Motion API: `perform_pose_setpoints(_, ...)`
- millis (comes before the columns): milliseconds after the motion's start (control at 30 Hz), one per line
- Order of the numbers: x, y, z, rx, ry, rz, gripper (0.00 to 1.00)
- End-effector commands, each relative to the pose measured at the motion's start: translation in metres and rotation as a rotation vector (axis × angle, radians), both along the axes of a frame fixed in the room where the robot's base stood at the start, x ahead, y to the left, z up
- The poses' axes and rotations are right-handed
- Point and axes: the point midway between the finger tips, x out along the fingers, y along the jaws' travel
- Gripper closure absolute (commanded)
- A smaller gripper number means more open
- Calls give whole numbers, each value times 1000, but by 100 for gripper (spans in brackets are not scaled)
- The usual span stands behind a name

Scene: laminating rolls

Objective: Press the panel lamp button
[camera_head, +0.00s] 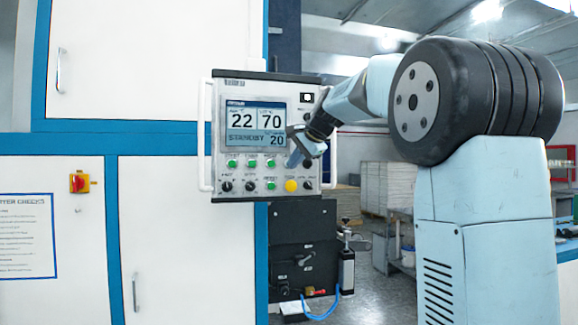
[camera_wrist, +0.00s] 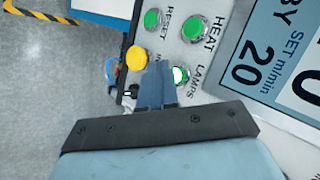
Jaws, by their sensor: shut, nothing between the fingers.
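The control panel (camera_head: 213,130) faces me with a lit display and rows of buttons. In the wrist view, the lamp button (camera_wrist: 181,75) is round and green with a bright white centre, beside the label LAMPS. My gripper (camera_wrist: 162,66) is shut and empty, its fingertips pictured between the lamp button and a yellow button (camera_wrist: 137,58). The fingers overlap the lamp button's edge in the picture. In the head view, my gripper (camera_head: 292,162) is in front of the panel's lower right and hides the lamp button. I cannot tell whether the fingertips touch the panel.
Green buttons marked HEAT (camera_wrist: 193,27) and RESET (camera_wrist: 152,19) sit close by. The panel has a white handle (camera_head: 205,135) at its left side. A dark unit (camera_head: 300,255) with a blue hose is below. White cabinets (camera_head: 160,235) stand at the left.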

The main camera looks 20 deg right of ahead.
Motion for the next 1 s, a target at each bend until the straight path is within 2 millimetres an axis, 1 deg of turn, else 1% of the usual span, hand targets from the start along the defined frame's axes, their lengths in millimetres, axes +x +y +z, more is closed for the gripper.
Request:
perform_pose_setpoints(267, -2, 0, 0, 0, 0, 0, 100)
perform_pose_setpoints(800, -44, 0, 0, 1, 0, -1, 100)
perform_pose_setpoints(1000, -50, 0, 0, 1, 0, -1, 100)
